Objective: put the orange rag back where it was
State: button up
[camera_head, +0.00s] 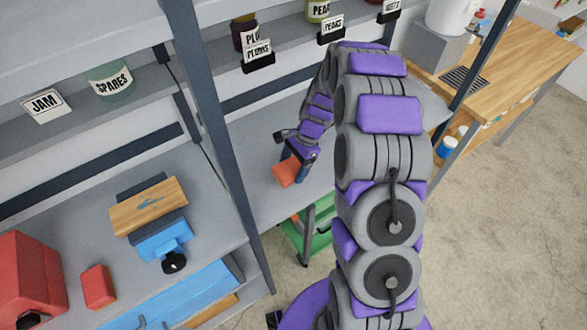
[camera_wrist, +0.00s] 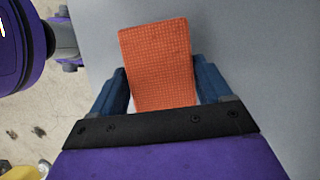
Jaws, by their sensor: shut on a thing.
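The orange rag (camera_head: 287,173) is a small folded block in my gripper (camera_head: 296,170), over the grey shelf surface (camera_head: 262,150) in the head view. In the wrist view the rag (camera_wrist: 158,62) shows a waffle texture and stands between the two blue fingers (camera_wrist: 162,92). My gripper is shut on it. The grey surface lies behind and around the rag in the wrist view. I cannot tell whether the rag touches the surface.
A dark upright post (camera_head: 225,140) stands left of my gripper. On the left are a blue vise (camera_head: 165,240) with a wooden board (camera_head: 149,205) and a red box (camera_head: 98,287). Labelled jars line the upper shelf.

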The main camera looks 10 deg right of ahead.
jog(key=shift+a+f, duration=0.45)
jog(key=shift+f, duration=0.05)
jog(key=shift+a+r, duration=0.1)
jog(key=shift+a, duration=0.6)
jog(key=o, duration=0.6)
jog(key=shift+d, duration=0.1)
jog(key=o, duration=0.3)
jog(key=shift+d, duration=0.9)
jog(key=shift+o, duration=0.2)
jog(key=shift+a, duration=0.45)
jog(key=shift+a+r, duration=0.15)
jog(key=shift+r, duration=0.15)
jog(key=shift+w+r, duration=0.15)
jog(key=shift+r, duration=0.2)
jog(key=p+v, duration=0.1)
jog(key=v, duration=0.4)
jog(key=d+p+v, duration=0.1)
jog(key=v, duration=0.3)
jog(key=shift+d+r+p, duration=0.15)
jog(key=shift+d+p, duration=0.05)
jog(key=shift+p, duration=0.2)
jog(key=shift+r, duration=0.4)
jog(key=shift+a+r, duration=0.2)
jog(key=shift+a, duration=0.1)
jog(key=shift+d, duration=0.1)
